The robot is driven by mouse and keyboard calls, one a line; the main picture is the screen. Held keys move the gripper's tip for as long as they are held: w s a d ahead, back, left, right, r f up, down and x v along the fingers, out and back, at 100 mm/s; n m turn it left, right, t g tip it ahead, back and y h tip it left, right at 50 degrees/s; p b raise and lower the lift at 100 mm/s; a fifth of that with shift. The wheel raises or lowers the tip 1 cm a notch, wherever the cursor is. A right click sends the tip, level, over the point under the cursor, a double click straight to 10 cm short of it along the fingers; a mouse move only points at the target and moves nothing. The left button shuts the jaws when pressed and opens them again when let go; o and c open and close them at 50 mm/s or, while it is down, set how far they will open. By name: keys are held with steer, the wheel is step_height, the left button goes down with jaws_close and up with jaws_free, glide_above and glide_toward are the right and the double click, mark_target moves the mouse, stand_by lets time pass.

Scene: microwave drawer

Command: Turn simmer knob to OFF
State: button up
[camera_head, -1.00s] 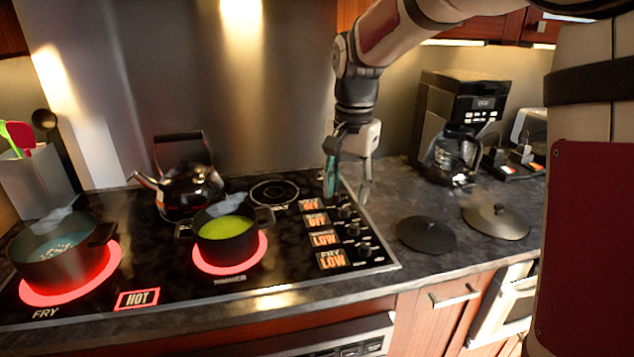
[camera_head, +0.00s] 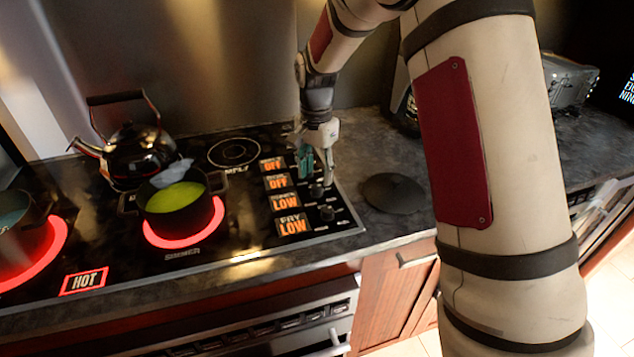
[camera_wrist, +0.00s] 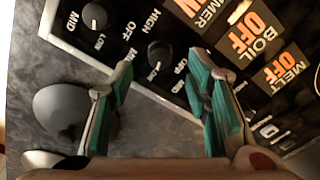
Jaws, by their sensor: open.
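The stove's right side has a column of black knobs beside lit labels. The knob beside the simmer label (camera_head: 284,202), which reads LOW, appears to be the simmer knob (camera_head: 318,190). In the wrist view, that knob (camera_wrist: 160,53) shows between my spread fingertips, with a white mark on it. My gripper (camera_head: 316,176) is open and empty, pointing down over the knobs, close to this one. I cannot tell whether a finger touches it. Another knob (camera_head: 327,213) stands nearer the front, beside the fry label (camera_head: 292,224). The rear knobs are hidden behind my gripper.
A green-filled pot (camera_head: 180,215) sits on the glowing simmer burner. A kettle (camera_head: 130,150) stands behind it, and another pot (camera_head: 22,245) is at left on a glowing burner. A dark lid (camera_head: 392,193) lies on the counter right of the stove.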

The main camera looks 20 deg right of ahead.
mark_target(317, 187)
steer(key=shift+a+f, duration=0.1)
steer(key=shift+f, duration=1.95)
jaws_close()
